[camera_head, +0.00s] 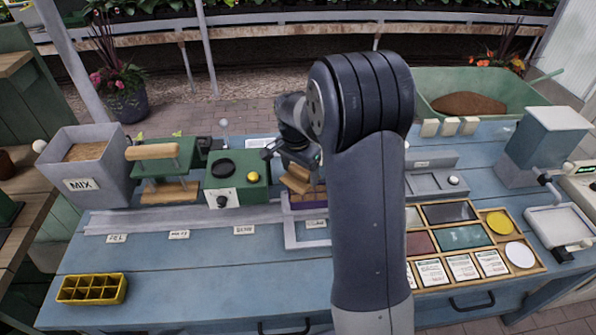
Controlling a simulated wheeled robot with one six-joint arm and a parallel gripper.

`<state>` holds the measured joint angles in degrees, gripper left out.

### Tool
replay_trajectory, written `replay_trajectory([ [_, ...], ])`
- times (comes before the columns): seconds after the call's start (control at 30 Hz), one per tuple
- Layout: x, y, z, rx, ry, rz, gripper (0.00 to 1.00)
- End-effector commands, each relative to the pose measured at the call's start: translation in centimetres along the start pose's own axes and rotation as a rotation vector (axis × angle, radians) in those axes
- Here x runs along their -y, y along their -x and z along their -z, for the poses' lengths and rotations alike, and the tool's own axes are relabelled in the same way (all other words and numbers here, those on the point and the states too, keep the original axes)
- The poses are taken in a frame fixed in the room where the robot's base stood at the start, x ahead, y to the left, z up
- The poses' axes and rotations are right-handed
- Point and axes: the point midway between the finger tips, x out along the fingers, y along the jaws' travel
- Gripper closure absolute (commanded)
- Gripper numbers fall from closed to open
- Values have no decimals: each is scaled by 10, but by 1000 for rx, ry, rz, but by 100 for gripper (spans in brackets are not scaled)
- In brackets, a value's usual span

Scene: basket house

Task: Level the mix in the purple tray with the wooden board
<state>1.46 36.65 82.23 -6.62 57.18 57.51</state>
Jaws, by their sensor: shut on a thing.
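My gripper (291,161) is over the back middle of the blue bench, partly hidden by my own arm. It is shut on the wooden board (297,181), a small brown piece that hangs tilted just below the fingers. The purple tray (291,205) lies under the board, and only its left part and front edge show. My arm hides the tray's right side. The mix inside the tray cannot be made out. Whether the board touches the mix or the tray is too small to tell.
A grey MIX bin (108,189) stands at the back left beside a green press (163,170) and a green box (236,180) with a yellow button. A yellow cell tray (92,289) lies front left. A wooden organiser (473,238) lies right. The front middle is clear.

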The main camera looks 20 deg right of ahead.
Motion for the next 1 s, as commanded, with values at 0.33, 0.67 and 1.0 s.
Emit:
replay_trajectory([
  [0.33, -6, 22, 6, 0, 2, 0, 46],
  [0.67, -7, 24, 6, 0, 3, 0, 46],
  [1.0, -6, 40, 8, -1, 3, 1, 46],
])
